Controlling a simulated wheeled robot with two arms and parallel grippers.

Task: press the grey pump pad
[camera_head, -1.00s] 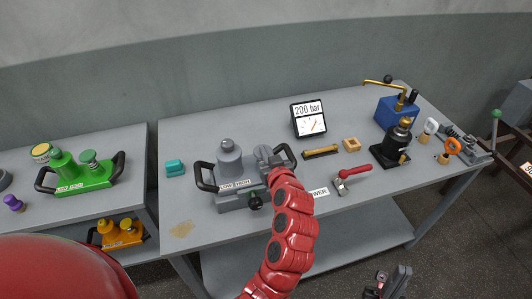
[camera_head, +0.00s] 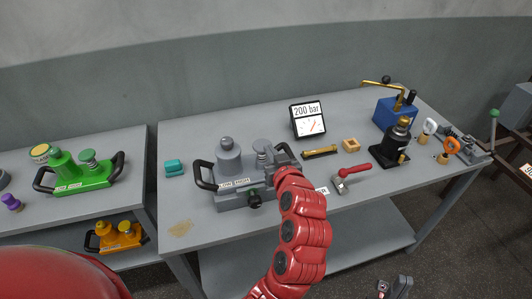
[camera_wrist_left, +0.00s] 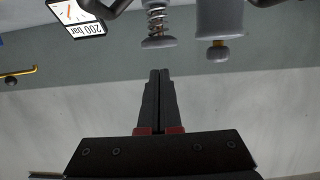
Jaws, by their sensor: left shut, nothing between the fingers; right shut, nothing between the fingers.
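The grey pump (camera_head: 240,190) stands on the table with a tall grey cylinder (camera_head: 228,160) and, to its right, a grey pump pad (camera_head: 262,146) on a spring. The left wrist view, upside down, shows the pad (camera_wrist_left: 158,42) and its spring. My left gripper (camera_head: 281,152) is beside the pad, on its right in the head view. Its closed fingertips (camera_wrist_left: 159,72) point toward the pad in the wrist view, with a visible gap between them. My right gripper (camera_head: 394,287) is shut and empty, low at the bottom edge, partly out of frame.
A gauge screen reading 200 bar (camera_head: 308,120) stands behind the pump. A red-handled valve (camera_head: 350,174) and a brass cylinder (camera_head: 320,152) lie to the right. A similar green pump (camera_head: 85,175) is on the left table. A black handle (camera_head: 203,177) loops beside the grey pump.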

